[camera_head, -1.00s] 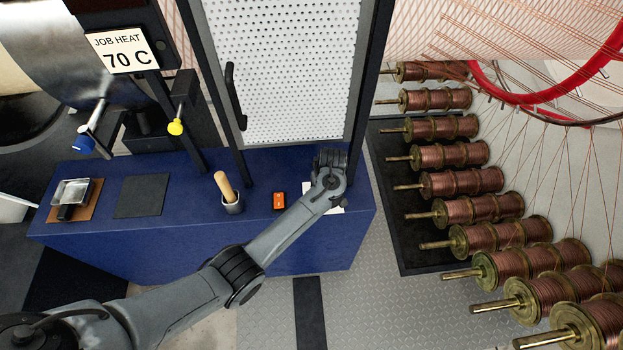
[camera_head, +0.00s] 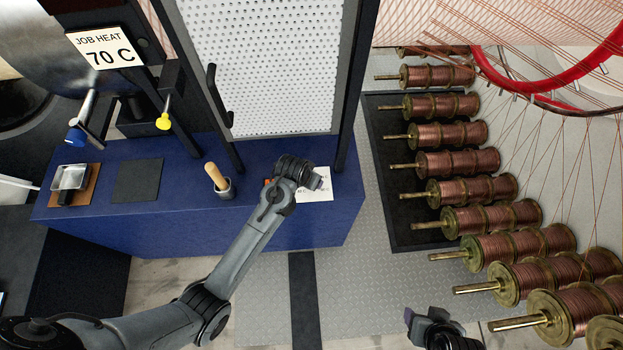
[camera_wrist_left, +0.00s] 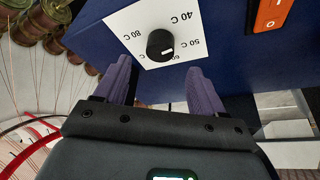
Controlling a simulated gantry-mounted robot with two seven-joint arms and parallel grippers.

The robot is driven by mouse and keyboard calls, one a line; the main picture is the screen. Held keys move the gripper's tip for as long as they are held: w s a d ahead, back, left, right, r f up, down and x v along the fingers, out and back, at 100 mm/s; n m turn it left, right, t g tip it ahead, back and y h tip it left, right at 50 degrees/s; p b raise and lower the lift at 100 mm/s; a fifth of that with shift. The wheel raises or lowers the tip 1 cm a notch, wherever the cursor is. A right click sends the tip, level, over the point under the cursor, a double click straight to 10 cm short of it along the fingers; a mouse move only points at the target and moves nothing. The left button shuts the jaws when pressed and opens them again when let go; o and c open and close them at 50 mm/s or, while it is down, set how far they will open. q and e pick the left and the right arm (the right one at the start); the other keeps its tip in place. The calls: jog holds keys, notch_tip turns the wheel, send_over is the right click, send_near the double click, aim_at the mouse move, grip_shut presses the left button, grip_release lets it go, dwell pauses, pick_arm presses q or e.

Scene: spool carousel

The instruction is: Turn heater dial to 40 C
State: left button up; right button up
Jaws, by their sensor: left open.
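The heater dial (camera_wrist_left: 160,45) is a black round knob on a white label (camera_wrist_left: 133,18), seen in the left wrist view on a blue face. Several temperature marks surround it, including 40 C and 80 C; a pale line marks the knob, but I cannot tell its exact setting. My left gripper (camera_wrist_left: 160,88) is open, its two fingers apart on the near side of the knob and not around it. In the head view my left gripper (camera_head: 316,180) is over the label (camera_head: 317,192), hiding the dial. A dark part of my right arm (camera_head: 437,328) shows at the bottom.
An orange rocker switch (camera_wrist_left: 271,13) sits right of the label. A sign (camera_head: 105,51) reads JOB HEAT 70 C. Several copper spools (camera_head: 455,163) stand to the right.

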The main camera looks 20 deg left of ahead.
pick_arm(q)
jog(key=shift+b+x, duration=0.3)
jog(key=shift+x, duration=2.8)
jog(key=c, duration=1.1)
jog(key=shift+o, duration=0.2)
jog(key=n+p, duration=0.1)
jog(key=n+y+p, duration=0.1)
jog(key=n+p, duration=0.1)
jog(key=shift+d+r, duration=0.15)
jog(key=shift+r, duration=0.1)
jog(key=shift+f+n+y+p, duration=0.1)
jog(key=shift+n+y+p, duration=0.2)
jog(key=shift+n+p, duration=0.1)
jog(key=shift+f+n, duration=0.15)
jog(key=shift+n, duration=0.25)
jog(key=o, duration=1.1)
jog(key=shift+c, duration=0.2)
